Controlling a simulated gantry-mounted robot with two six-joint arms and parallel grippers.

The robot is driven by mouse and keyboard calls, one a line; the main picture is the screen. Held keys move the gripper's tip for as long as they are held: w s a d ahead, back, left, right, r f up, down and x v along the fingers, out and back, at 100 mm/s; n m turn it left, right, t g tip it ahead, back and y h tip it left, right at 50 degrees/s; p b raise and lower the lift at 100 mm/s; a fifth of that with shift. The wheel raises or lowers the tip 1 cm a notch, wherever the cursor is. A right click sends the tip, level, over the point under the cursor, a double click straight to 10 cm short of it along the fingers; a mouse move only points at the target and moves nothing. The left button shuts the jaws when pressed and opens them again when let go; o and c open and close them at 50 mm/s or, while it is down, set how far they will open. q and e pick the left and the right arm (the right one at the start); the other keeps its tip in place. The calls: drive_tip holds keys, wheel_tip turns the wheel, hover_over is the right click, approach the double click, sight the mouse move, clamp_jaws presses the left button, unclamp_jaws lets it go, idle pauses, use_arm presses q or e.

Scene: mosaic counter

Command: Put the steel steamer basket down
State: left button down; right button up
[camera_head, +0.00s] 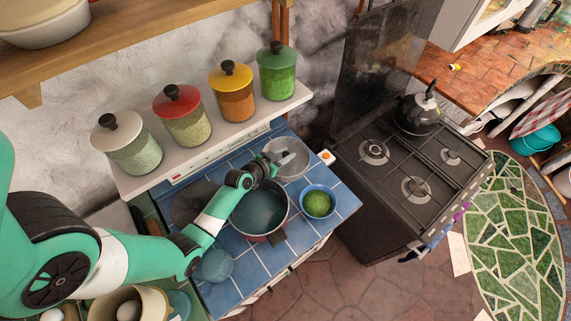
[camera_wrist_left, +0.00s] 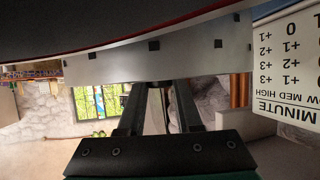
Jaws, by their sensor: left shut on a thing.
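The steel steamer basket (camera_head: 290,160) is a round, light grey bowl shape at the back right of the blue tiled counter. My left gripper (camera_head: 268,166) is shut on its near left side. In the left wrist view the fingers (camera_wrist_left: 160,100) meet the basket's grey wall (camera_wrist_left: 185,52), which has small square holes. I cannot tell whether the basket's bottom touches the tiles. My right gripper is not in view.
A dark pot (camera_head: 260,212) with a red outside stands just left of and nearer than the basket. A blue bowl of green food (camera_head: 318,203) is to its right front. Several lidded jars (camera_head: 183,115) line the shelf behind. A stove (camera_head: 410,165) with a black kettle (camera_head: 418,114) stands right.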

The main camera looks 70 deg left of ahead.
use_arm(q)
drive_tip(key=shift+f+b, duration=0.75)
drive_tip(key=shift+f, duration=1.15)
drive_tip(key=shift+f, duration=0.1)
drive_tip(key=c, duration=1)
unclamp_jaws()
drive_tip(key=shift+f, duration=0.15)
drive_tip(key=shift+c, duration=0.2)
drive_tip(key=o, duration=0.4)
drive_tip(key=shift+o, duration=0.2)
drive_tip(key=shift+r, duration=0.4)
drive_tip(key=shift+p+v, duration=0.4)
drive_tip(key=shift+v, duration=1.55)
drive_tip(key=shift+f, duration=0.15)
